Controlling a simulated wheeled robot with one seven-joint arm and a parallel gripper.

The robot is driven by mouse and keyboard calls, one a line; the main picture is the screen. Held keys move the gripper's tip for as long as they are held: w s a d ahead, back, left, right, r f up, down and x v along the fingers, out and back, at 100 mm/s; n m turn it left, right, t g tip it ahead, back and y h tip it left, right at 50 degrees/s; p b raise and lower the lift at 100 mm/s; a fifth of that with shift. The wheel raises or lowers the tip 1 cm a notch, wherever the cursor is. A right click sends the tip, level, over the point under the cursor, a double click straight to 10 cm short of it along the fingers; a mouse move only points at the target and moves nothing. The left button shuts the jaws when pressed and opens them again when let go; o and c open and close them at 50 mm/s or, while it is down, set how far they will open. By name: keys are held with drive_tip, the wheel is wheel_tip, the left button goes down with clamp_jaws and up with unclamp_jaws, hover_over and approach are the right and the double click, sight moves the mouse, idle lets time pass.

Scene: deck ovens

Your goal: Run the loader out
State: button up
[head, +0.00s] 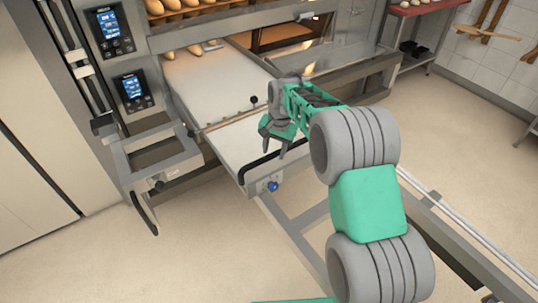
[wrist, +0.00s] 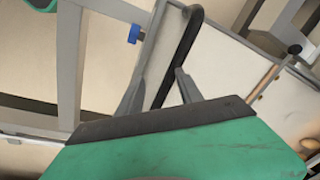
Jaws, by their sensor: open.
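The loader (head: 215,82) is a long pale belt bed whose far end reaches into the oven front. Its near end has a dark handle bar (head: 247,178) and a blue knob (head: 273,186). My gripper (head: 274,152) is open just over the handle bar. In the wrist view, the black handle bar (wrist: 185,38) runs between the two fingers of my gripper (wrist: 156,84), with a gap visible on the left; contact cannot be told. The blue knob (wrist: 134,33) shows to the left of the bar.
Loaves (head: 182,50) lie at the oven mouth beside the belt's far end. Two control panels (head: 132,88) are on the left, above a grey bracket frame (head: 160,150). Grey rails (head: 300,235) run from the loader toward the lower right. Floor at lower left is clear.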

sight(269, 155)
drive_tip(key=w+f+m, duration=0.1)
drive_tip(key=m, duration=0.1)
drive_tip(key=w+a+f+m, duration=0.1)
drive_tip(key=f+m, duration=0.1)
drive_tip(key=w+f+m, duration=0.1)
drive_tip(key=f+m, duration=0.1)
drive_tip(key=m, duration=0.1)
drive_tip(key=shift+a+f, duration=0.1)
drive_tip(key=shift+a, duration=0.1)
drive_tip(key=shift+c, duration=0.2)
clamp_jaws()
idle(0.3)
idle(0.9)
